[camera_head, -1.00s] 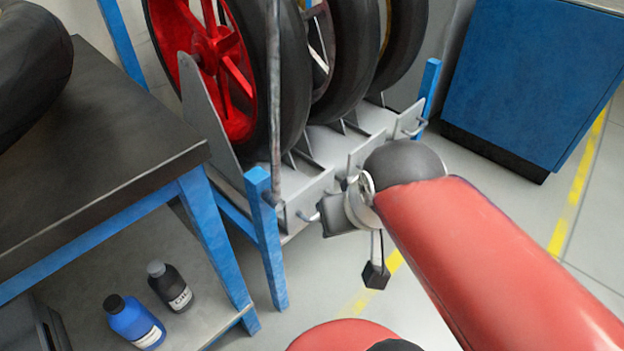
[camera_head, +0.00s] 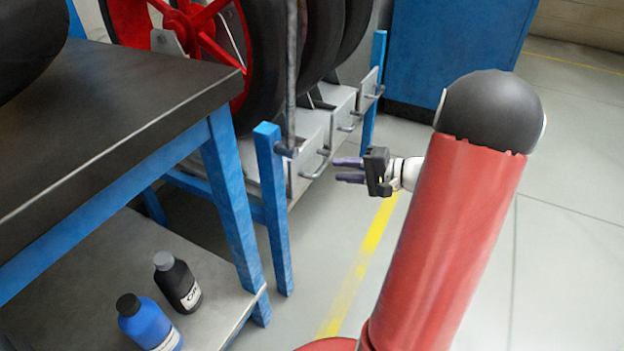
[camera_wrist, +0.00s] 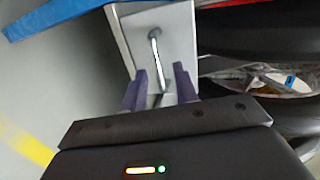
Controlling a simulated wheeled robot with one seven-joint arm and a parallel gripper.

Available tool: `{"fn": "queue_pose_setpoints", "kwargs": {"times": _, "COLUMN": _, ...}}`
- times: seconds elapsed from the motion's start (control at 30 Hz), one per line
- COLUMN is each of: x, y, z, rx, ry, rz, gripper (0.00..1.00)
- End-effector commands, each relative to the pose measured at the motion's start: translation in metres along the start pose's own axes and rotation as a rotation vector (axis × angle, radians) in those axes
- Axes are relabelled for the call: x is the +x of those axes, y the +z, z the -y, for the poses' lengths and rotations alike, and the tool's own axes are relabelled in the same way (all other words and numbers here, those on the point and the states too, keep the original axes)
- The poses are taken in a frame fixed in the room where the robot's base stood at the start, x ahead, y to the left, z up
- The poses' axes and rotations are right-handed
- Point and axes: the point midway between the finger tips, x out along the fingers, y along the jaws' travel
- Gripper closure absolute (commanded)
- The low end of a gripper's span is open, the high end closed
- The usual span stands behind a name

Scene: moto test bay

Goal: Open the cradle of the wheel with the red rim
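The wheel with the red rim (camera_head: 205,30) stands upright in the rack, leftmost of its row. Below it is a grey cradle front (camera_head: 306,150) with a bar handle (camera_head: 318,165), which looks shut. My gripper (camera_head: 338,170) is open and empty, its purple fingers pointing left at this handle, close to it. In the wrist view, the handle (camera_wrist: 156,50) stands out from the grey plate (camera_wrist: 178,38), with its lower end lined up between the open fingertips (camera_wrist: 160,72). I cannot tell whether the fingers reach around it.
More dark tyres (camera_head: 322,40) stand behind, above other cradle handles (camera_head: 350,124). A blue rack post (camera_head: 273,210) stands left of the gripper. A dark-topped bench (camera_head: 110,95) fills the left, with bottles (camera_head: 178,283) on its lower shelf. The floor at right is clear.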

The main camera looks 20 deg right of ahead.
Motion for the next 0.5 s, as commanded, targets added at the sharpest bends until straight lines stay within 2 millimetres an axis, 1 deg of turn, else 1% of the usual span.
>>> {"fn": "queue_pose_setpoints", "kwargs": {"times": 0.03, "x": -0.005, "y": -0.010, "z": -0.008, "rx": 0.008, "ry": -0.023, "rz": -0.030, "gripper": 0.70}}
{"fn": "queue_pose_setpoints", "kwargs": {"times": 0.1, "x": -0.007, "y": -0.017, "z": -0.011, "rx": 0.011, "ry": -0.043, "rz": -0.052, "gripper": 0.70}}
{"fn": "queue_pose_setpoints", "kwargs": {"times": 0.17, "x": -0.005, "y": -0.019, "z": -0.012, "rx": 0.010, "ry": -0.050, "rz": -0.060, "gripper": 0.70}}
{"fn": "queue_pose_setpoints", "kwargs": {"times": 0.27, "x": 0.006, "y": -0.019, "z": -0.011, "rx": 0.010, "ry": -0.050, "rz": -0.058, "gripper": 0.70}}
{"fn": "queue_pose_setpoints", "kwargs": {"times": 0.5, "x": 0.046, "y": -0.021, "z": -0.009, "rx": 0.011, "ry": -0.049, "rz": -0.056, "gripper": 0.70}}
